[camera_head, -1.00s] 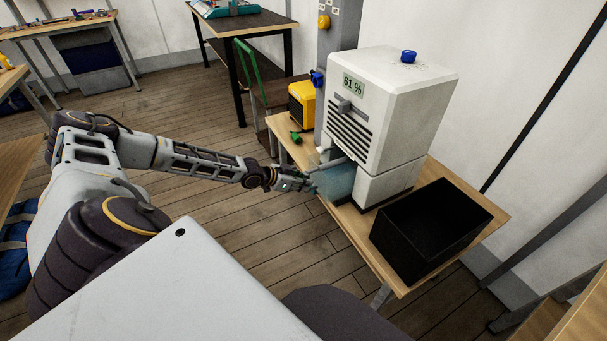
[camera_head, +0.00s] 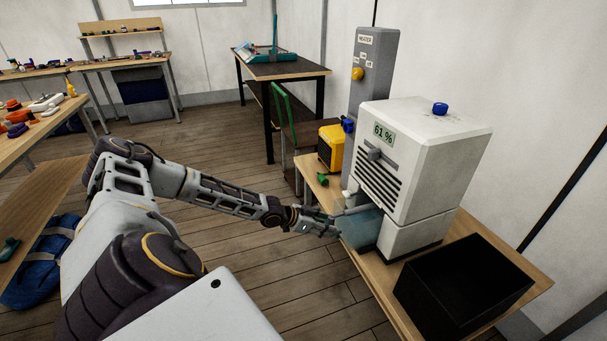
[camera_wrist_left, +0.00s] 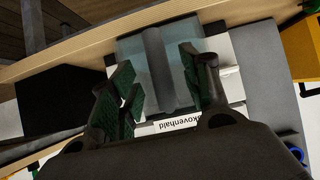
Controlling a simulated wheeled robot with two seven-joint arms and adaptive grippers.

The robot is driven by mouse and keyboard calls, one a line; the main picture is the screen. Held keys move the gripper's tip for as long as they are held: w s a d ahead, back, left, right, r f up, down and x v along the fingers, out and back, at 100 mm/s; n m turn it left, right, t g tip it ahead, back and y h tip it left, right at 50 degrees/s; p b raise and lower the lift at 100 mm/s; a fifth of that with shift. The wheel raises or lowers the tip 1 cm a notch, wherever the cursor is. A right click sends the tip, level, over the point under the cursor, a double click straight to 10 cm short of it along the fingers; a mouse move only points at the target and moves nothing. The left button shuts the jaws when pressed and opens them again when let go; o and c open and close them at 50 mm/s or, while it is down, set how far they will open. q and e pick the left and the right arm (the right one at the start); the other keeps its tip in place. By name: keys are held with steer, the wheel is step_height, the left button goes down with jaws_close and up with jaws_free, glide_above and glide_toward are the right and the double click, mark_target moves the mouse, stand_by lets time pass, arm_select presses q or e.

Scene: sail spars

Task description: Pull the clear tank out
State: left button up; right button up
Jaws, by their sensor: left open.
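The clear tank (camera_head: 361,229) is bluish and see-through. It sticks out of the lower front of the white machine (camera_head: 425,160), above the wooden table. My left gripper (camera_head: 334,225) is just in front of the tank's outer face. In the left wrist view the tank (camera_wrist_left: 186,32) has a grey upright bar (camera_wrist_left: 157,66) on its face. The open green-padded fingers of the left gripper (camera_wrist_left: 158,75) stand on either side of this bar, with gaps visible. Whether a finger touches it I cannot tell. My right gripper is not in view.
An open black bin (camera_head: 470,285) stands on the same table (camera_head: 520,272), right of the machine. A grey column (camera_head: 373,75), a yellow unit (camera_head: 330,146) and a small green item (camera_head: 322,179) are behind to the left. The floor before the table is clear.

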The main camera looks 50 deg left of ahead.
arm_select(q)
steer(key=v, duration=1)
steer(key=shift+r, duration=0.15)
steer(key=shift+s+a, duration=0.1)
stand_by(0.9)
